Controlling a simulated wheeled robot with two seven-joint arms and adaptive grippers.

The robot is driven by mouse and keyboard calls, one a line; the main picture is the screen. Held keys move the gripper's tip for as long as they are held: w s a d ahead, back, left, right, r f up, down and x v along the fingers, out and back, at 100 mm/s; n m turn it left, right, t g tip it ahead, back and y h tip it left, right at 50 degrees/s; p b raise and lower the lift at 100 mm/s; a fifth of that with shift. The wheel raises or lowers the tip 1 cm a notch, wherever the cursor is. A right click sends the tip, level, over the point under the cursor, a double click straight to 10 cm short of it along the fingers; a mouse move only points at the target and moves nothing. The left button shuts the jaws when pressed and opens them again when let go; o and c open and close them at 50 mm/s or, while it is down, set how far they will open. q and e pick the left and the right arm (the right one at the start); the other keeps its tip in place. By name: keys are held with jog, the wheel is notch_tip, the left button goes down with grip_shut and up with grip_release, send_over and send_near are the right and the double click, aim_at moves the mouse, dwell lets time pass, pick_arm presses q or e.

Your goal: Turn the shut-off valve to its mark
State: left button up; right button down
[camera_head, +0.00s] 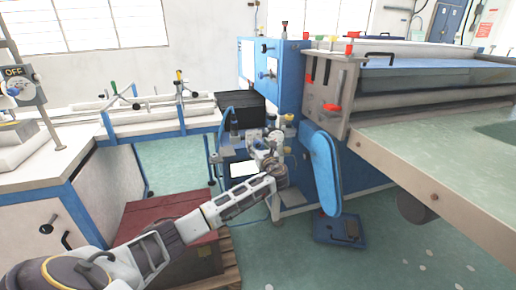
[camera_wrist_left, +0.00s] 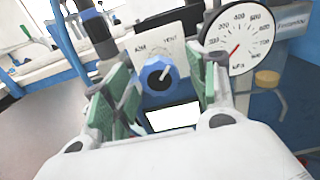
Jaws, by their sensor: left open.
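A round blue valve knob (camera_wrist_left: 158,74) with a white pointer sits on a pale plate in the left wrist view. The plate (camera_wrist_left: 187,44) reads VENT at its right, with another small label at its left. The pointer slants up and right, toward the VENT side. My left gripper (camera_wrist_left: 160,92) is open, its green-padded fingers to either side of the knob, with visible gaps. Contact cannot be told. In the head view my left gripper (camera_head: 266,151) reaches the small equipment beside the blue machine, and the knob is not clear there. My right gripper is out of view.
A kPa gauge (camera_wrist_left: 238,40) stands close to the right finger. A dark upright fitting with a blue top (camera_wrist_left: 97,28) is near the left finger. A blue padded arm (camera_head: 322,168) hangs right of the gripper. A red box (camera_head: 165,212) lies below my left arm.

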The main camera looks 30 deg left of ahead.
pick_arm(q)
jog(key=shift+w+a, duration=0.2)
jog(key=shift+a, duration=0.05)
jog(key=c, duration=1)
jog(key=shift+c, duration=0.2)
